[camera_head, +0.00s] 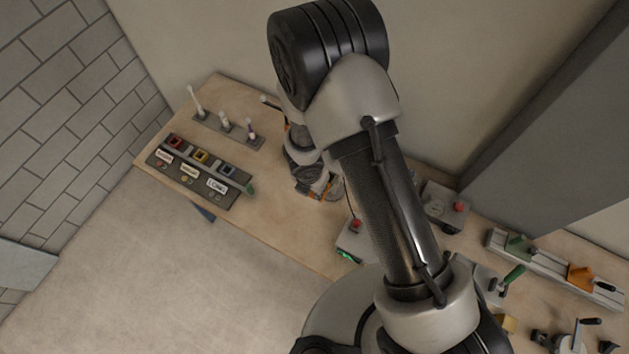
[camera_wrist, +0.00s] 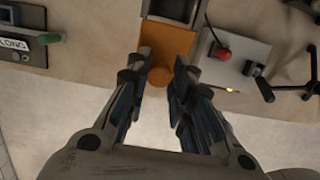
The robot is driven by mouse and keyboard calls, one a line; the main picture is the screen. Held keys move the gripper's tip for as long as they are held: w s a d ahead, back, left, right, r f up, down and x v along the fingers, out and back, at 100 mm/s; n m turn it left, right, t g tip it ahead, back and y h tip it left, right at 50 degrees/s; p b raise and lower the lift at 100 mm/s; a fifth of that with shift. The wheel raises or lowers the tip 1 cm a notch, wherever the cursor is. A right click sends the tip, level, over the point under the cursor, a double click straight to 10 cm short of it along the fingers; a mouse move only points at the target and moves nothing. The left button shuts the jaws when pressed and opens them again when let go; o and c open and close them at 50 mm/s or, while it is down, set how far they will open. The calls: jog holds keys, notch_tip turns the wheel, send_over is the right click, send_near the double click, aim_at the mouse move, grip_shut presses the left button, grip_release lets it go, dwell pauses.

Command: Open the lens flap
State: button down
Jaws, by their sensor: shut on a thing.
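The lens flap appears to be the orange panel (camera_wrist: 168,38) with a round orange knob (camera_wrist: 159,76) in the wrist view. A dark grey housing (camera_wrist: 172,9) adjoins its far edge. My gripper (camera_wrist: 158,72) has one finger on each side of the knob and is shut on it. The flap's tilt cannot be told from this view. In the head view my gripper (camera_head: 317,188) is low over the bench, with bits of orange at its fingers. My arm hides much of the flap and its housing there.
Right of the flap stands a grey box with a red button (camera_wrist: 222,53) and a black lever (camera_wrist: 258,75). A labelled panel (camera_head: 196,172) and a peg rack (camera_head: 226,130) are on the bench (camera_head: 285,235) at left. A slider rail (camera_head: 550,268) is at right.

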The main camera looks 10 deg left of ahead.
jog(key=c, duration=1.4)
grip_release()
notch_tip(320, 180, up, 12)
jog(key=s, duration=0.2)
jog(key=shift+a, duration=0.35)
jog(key=shift+f, duration=0.1)
